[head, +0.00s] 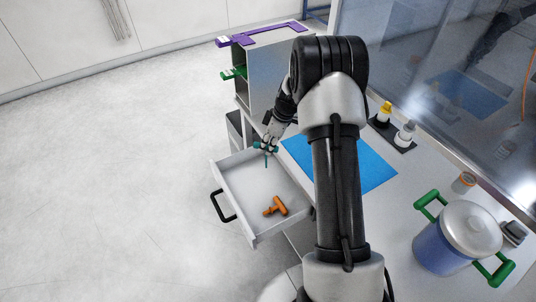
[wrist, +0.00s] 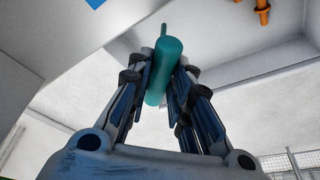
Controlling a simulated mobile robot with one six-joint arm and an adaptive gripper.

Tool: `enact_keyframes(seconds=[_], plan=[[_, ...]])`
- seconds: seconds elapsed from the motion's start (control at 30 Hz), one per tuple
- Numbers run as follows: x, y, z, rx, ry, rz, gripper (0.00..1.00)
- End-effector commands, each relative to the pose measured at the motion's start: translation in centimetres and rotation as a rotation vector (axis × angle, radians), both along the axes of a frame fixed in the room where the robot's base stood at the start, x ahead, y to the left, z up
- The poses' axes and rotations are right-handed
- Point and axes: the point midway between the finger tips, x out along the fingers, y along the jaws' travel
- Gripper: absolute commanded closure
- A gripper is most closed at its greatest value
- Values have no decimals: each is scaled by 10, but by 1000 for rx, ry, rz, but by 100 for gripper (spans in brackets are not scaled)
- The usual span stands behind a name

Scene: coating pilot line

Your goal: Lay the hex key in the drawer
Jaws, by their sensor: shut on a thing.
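The hex key (head: 266,160) is teal, with a thick handle and a thin shaft. My gripper (head: 267,144) is shut on its handle, and the shaft hangs down over the back part of the open drawer. In the wrist view the teal handle (wrist: 160,72) sits between the two fingers, with the thin shaft beyond it. The drawer (head: 236,219) is white with a black pull handle and stands pulled out from the bench. An orange T-shaped tool (head: 276,207) lies in its front right part; part of it also shows in the wrist view (wrist: 262,12).
A blue mat (head: 375,168), bottles (head: 404,134) and a pot (head: 455,240) occupy the bench. The drawer's left floor is clear.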

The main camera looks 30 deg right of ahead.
Motion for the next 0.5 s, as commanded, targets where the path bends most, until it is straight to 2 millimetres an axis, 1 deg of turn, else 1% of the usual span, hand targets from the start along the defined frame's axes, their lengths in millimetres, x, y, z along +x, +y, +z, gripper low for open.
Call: enact_keyframes(seconds=[0.13,0.3,0.37,0.5], plan=[[0,0,-14,1,1,-2,100],[0,0,-40,0,2,-1,100],[0,0,-44,0,0,-1,100],[0,0,-42,-1,-1,-2,100]])
